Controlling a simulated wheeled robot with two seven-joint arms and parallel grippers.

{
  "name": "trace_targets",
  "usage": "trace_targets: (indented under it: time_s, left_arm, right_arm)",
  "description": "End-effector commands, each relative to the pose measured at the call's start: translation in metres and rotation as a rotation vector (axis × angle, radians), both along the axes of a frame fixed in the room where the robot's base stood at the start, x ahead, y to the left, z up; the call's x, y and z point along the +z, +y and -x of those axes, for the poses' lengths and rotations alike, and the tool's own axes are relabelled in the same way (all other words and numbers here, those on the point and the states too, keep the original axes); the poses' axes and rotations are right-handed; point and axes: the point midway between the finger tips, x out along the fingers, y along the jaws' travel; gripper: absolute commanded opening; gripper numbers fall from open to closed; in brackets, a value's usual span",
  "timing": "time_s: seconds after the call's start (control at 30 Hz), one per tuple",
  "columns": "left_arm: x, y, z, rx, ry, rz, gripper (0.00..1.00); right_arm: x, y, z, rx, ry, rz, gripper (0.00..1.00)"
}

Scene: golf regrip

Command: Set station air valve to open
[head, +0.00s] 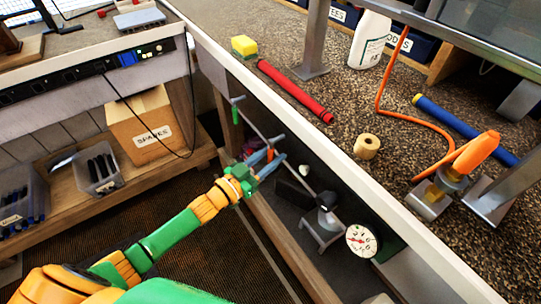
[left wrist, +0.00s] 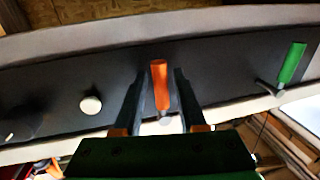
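An orange valve lever (head: 270,155) is on the dark panel under the bench edge, on a thin pipe. It also shows upright in the left wrist view (left wrist: 159,84). A green lever (head: 235,115) is farther along the same pipe and stands at the right in the left wrist view (left wrist: 292,62). No label shows which lever is the station air valve. My left gripper (head: 267,157) is open, its fingers on either side of the orange lever, with gaps visible on both sides. The lever's base is partly hidden. My right gripper is out of view.
A pressure gauge (head: 361,240) is farther right along the panel. A round white knob (left wrist: 91,105) is left of the orange lever in the left wrist view. The bench edge overhangs the panel; a red grip (head: 295,91) lies on the bench top.

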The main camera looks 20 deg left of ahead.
Motion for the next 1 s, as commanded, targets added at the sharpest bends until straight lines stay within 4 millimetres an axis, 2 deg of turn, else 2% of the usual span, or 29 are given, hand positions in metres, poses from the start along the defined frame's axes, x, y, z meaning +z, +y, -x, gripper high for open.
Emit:
trace_targets:
  time_s: [0.03,0.1,0.13,1.0]
  left_arm:
    - [-0.0001,0.0001,0.0,0.0,0.0,0.0,0.24]
    - [-0.0001,0.0002,0.0001,0.0,0.0,0.0,0.05]
    - [-0.0001,0.0001,0.0002,0.0,0.0,0.0,0.0]
    - [-0.0009,0.0001,0.0004,0.0,0.002,-0.001,0.0]
  right_arm:
    - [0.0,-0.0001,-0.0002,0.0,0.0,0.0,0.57]
    - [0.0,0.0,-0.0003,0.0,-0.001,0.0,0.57]
    - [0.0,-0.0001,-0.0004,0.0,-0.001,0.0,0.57]
    - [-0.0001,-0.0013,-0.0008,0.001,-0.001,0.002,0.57]
